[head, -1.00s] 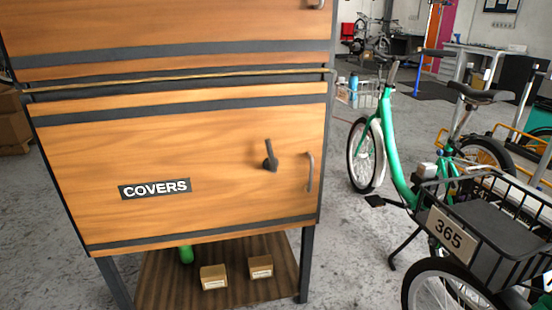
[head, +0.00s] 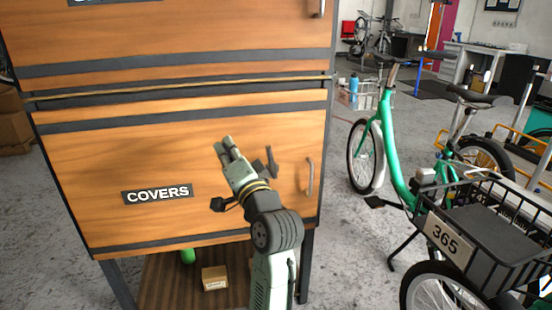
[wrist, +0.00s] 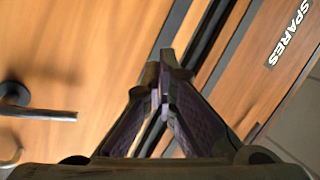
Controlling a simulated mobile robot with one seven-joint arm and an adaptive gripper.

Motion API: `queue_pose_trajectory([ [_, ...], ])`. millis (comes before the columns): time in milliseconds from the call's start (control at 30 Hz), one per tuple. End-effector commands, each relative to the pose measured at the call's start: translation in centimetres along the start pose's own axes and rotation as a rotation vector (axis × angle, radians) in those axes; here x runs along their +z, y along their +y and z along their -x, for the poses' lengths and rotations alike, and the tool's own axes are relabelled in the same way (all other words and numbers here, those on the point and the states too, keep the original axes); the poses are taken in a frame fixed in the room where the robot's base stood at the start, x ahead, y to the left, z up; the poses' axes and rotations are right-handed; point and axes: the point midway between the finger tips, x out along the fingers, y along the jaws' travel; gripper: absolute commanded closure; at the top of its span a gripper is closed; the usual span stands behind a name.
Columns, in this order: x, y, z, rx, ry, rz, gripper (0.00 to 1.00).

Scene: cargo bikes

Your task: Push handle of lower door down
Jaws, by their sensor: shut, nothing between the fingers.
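The lower door (head: 90,165) is a wooden panel labelled COVERS, and it is closed. Its dark lever handle (head: 271,160) is on the right side and points upward, partly behind my arm. My gripper (head: 221,147) is shut and empty in front of the door, up and left of the handle in the head view. In the wrist view the handle (wrist: 40,112) lies at the left, with its lever pointing right. There my fingertips (wrist: 165,70) are together, apart from the handle, in front of the dark strips along the door's upper edge.
A curved metal pull (head: 310,177) sits right of the handle and also shows in the wrist view (wrist: 10,155). An upper door (head: 190,30) is above. A cardboard box (head: 215,278) stands on the shelf below. A green bike (head: 395,160) stands to the right.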

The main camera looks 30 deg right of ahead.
Motion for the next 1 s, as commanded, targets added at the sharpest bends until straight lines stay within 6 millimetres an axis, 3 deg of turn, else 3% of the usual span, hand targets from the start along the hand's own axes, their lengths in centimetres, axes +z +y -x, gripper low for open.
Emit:
queue_pose_trajectory([
  [33, -3.2, 3.0, 1.6, 0.067, 0.028, -0.050, 1.00],
  [100, -6.3, 6.3, 3.9, 0.140, 0.054, -0.123, 1.00],
  [200, -9.6, 9.8, 7.0, 0.215, 0.088, -0.211, 1.00],
  [300, -11.6, 12.0, 9.4, 0.263, 0.112, -0.274, 1.00],
  [533, -12.9, 13.5, 11.3, 0.295, 0.131, -0.323, 1.00],
  [833, -12.9, 13.5, 11.1, 0.294, 0.131, -0.321, 1.00],
  [1000, -13.1, 13.9, 9.5, 0.293, 0.130, -0.321, 1.00],
])
